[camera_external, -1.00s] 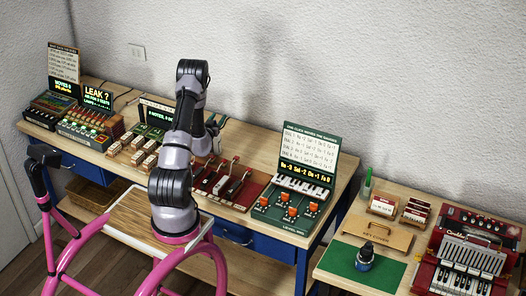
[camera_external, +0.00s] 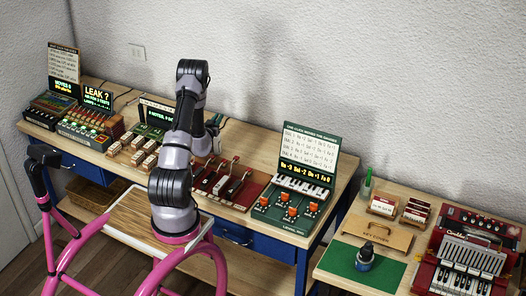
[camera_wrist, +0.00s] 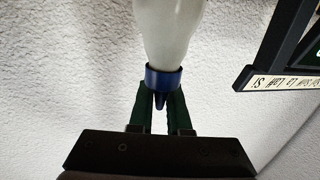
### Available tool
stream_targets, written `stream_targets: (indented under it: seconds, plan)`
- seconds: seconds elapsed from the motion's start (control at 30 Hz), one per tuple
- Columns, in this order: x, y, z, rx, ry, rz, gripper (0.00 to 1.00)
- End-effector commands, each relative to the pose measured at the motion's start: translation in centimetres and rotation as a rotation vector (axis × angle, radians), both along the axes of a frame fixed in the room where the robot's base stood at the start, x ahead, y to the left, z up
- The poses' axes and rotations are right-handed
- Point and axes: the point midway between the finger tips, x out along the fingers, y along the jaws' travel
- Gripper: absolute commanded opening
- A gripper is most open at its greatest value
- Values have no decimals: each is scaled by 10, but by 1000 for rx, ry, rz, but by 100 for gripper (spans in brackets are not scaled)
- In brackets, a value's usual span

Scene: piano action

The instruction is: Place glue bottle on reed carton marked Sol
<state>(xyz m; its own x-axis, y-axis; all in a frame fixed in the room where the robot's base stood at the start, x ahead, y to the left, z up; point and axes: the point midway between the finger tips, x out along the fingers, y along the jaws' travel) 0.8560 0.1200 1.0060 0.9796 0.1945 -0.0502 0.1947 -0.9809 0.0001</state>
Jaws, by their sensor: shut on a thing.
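The glue bottle (camera_wrist: 168,30) is white with a blue collar and nozzle. In the wrist view it sits between the dark green fingers of my gripper (camera_wrist: 160,98), which are shut on it around the blue part. In the external view my gripper is mostly hidden behind my arm, above the back of the long bench. Several small reed cartons (camera_external: 140,152) with pale labels stand in rows on the bench, left of my arm. Their labels are too small to read, so I cannot tell which is marked Sol.
Red levers (camera_external: 228,182) and a green keyboard unit (camera_external: 300,190) are to the right of my arm. A dark-framed board (camera_wrist: 280,50) is close at the right of the wrist view, before a white wall.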

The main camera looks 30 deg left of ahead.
Motion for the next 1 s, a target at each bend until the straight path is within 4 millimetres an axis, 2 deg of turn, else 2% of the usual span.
stream_targets:
  seconds: [1.0]
  plan:
    - [1, 0, 5, 0, -2, 0, 0]
